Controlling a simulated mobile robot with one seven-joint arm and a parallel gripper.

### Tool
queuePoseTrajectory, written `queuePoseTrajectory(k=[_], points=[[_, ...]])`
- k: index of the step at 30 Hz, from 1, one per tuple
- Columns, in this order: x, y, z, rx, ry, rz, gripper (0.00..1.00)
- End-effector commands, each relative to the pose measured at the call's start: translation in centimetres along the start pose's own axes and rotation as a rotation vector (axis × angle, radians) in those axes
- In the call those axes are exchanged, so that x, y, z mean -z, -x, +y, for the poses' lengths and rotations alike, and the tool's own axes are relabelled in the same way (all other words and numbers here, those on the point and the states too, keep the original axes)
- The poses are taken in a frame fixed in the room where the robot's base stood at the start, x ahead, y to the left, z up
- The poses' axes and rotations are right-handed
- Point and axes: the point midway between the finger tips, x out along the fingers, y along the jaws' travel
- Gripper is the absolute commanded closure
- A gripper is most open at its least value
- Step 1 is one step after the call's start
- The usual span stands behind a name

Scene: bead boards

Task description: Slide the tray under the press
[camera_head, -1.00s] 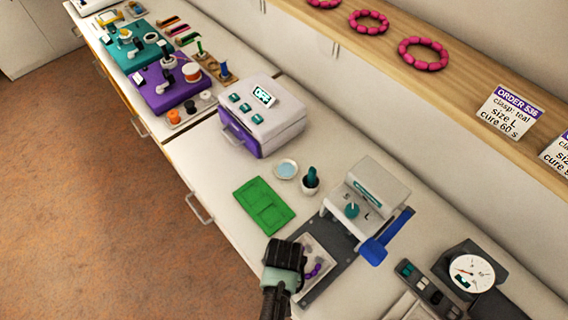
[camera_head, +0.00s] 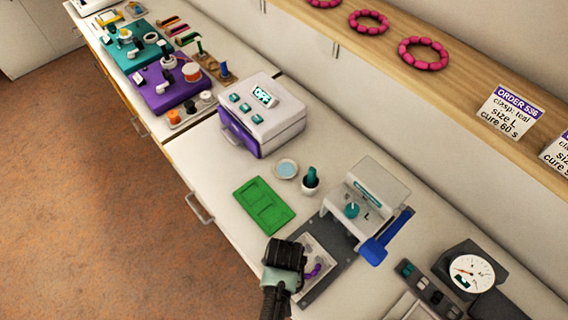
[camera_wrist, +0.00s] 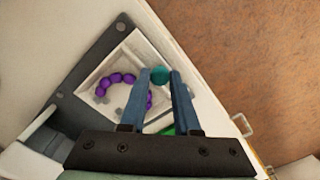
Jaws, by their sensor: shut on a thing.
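The tray (camera_head: 325,257) is a small pale square tray holding a curve of purple beads; it also shows in the wrist view (camera_wrist: 133,52). It lies on the front part of the dark base plate (camera_head: 340,248) of the press. The press (camera_head: 377,186) is a white housing with a teal dial marked S and L and a blue lever (camera_head: 385,240); it stands at the plate's back end. My gripper (camera_wrist: 160,76) is shut on the teal knob (camera_wrist: 160,74) at the tray's edge. In the head view my gripper (camera_head: 285,262) hides the knob.
A green mat (camera_head: 264,205) lies left of the plate, with a small dish (camera_head: 286,168) and a teal-topped pot (camera_head: 311,182) behind it. A white and purple oven (camera_head: 265,117) reads OFF. A dial gauge (camera_head: 471,272) and a dark strip (camera_head: 428,290) stand to the right.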

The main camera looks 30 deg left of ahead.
Motion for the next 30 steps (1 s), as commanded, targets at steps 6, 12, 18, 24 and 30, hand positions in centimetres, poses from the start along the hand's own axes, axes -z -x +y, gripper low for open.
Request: queuePoseTrajectory(k=[6, 12, 18, 24, 30], points=[[0.0, 0.0, 0.0, 0.0, 0.0, 0.001, 1.0], [0.0, 0.1, 0.0, 0.0, 0.0, 0.001, 1.0], [0.2, 0.0, 0.2, 0.0, -0.001, 0.002, 1.0], [2.9, -0.1, 2.7, -0.002, -0.005, 0.006, 1.0], [6.3, -0.3, 6.0, -0.001, -0.004, 0.006, 1.0]])
